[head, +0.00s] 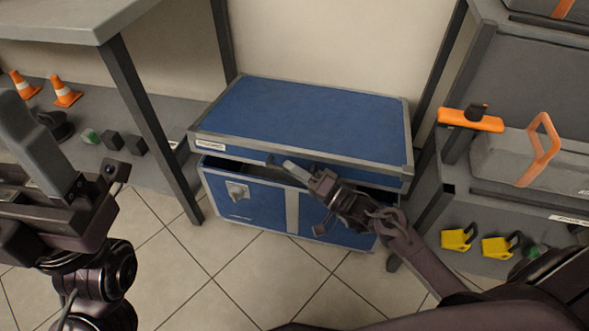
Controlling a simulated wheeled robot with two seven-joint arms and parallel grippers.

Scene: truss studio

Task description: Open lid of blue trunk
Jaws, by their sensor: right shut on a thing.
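The blue trunk (255,205) with grey metal edging stands on the tiled floor in the middle of the head view. Its blue lid (310,115) is slightly raised, with a dark gap along the front, between lid and body. My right gripper (288,165) is at the middle of the lid's front edge and is shut on the lid there; the exact contact is hard to see. My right arm covers the trunk's front right part. My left gripper (40,140) is at the left edge of the view, away from the trunk; its jaw opening cannot be made out.
A grey table (70,18) with a dark leg stands left of the trunk, with orange cones (65,92) on a low shelf. At right, a shelf unit holds a grey case (500,160) and yellow items (457,238). A wall is close behind the trunk. Floor in front is clear.

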